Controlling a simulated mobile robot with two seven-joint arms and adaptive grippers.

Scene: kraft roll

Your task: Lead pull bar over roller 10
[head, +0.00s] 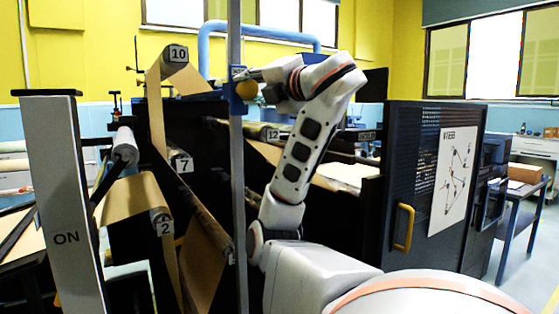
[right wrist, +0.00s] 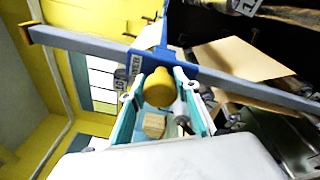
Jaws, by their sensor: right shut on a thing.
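My right gripper (head: 252,78) reaches in from the right, at a yellow knob (head: 246,90) on a blue bracket (head: 236,104). The bracket sits on a long grey bar (head: 237,170) that stands upright in the head view. In the right wrist view, the fingers of my right gripper (right wrist: 163,95) are shut around the yellow knob (right wrist: 172,85), with the blue bracket (right wrist: 196,70) and grey bar (right wrist: 85,42) just beyond. Roller 10 (head: 178,54) is at upper left of the knob, with brown paper (head: 155,105) hanging beside it. My left gripper is out of view.
Rollers marked 7 (head: 184,164), 2 (head: 164,225) and 12 (head: 272,133) sit lower in the dark machine. An ON panel (head: 60,200) stands at left. A dark cabinet door (head: 410,175) with a yellow handle (head: 403,228) stands at right of my arm.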

